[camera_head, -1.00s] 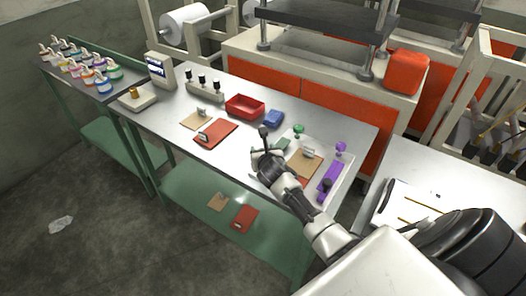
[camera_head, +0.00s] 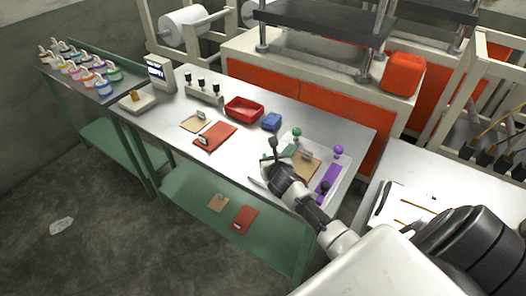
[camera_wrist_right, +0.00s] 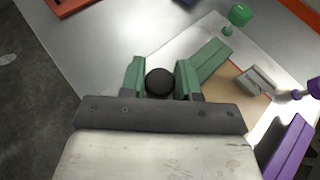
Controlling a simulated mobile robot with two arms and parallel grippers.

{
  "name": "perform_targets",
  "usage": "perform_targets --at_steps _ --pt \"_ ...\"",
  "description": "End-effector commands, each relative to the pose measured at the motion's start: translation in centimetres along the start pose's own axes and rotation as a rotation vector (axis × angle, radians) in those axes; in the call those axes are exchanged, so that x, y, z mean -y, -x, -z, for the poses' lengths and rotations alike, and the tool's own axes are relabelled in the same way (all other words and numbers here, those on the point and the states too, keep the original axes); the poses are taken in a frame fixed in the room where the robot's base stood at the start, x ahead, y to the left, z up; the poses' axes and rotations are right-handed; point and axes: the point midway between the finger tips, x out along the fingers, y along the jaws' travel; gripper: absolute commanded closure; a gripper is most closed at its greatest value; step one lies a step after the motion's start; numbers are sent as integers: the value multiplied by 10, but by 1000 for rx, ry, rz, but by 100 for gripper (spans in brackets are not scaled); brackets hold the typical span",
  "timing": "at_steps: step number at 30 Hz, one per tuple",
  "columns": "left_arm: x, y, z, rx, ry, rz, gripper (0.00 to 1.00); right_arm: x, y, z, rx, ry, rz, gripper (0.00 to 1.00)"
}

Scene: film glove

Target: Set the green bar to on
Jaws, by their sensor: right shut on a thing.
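The green bar (camera_wrist_right: 213,60) lies at the left side of the white panel, with a round green knob (camera_wrist_right: 240,14) beyond its far end. In the head view the green knob (camera_head: 297,132) shows behind my right gripper (camera_head: 270,169), which hides much of the bar. In the right wrist view a black ball (camera_wrist_right: 160,82) sits between the green fingers of my right gripper (camera_wrist_right: 160,78), which is shut on it. The ball looks like the handle at the bar's near end; its stem is hidden. My left gripper is not in view.
A purple bar (camera_head: 328,179) with a black-topped handle (camera_head: 324,187) and purple knob (camera_head: 338,151) is to the right. A tan board (camera_head: 306,164) lies between the bars. A red tray (camera_head: 244,108) and blue block (camera_head: 271,121) stand behind.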

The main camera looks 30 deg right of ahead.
Motion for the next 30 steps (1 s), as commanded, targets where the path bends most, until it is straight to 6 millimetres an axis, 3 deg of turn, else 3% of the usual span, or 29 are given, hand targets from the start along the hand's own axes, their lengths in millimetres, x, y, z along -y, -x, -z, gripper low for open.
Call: perform_targets --at_steps 2,12,13,17,26,30 --pt "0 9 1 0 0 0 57 8 8 1 -4 5 1 100" --pt "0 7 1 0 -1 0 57 9 9 3 -1 0 -1 100" --pt "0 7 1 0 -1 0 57 9 9 3 -1 0 -1 64" --pt "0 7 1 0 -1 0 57 9 9 3 -1 0 -1 45" --pt "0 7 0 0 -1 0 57 9 10 3 -1 0 -2 45" --pt "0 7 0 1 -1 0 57 9 20 4 -2 2 -2 45"
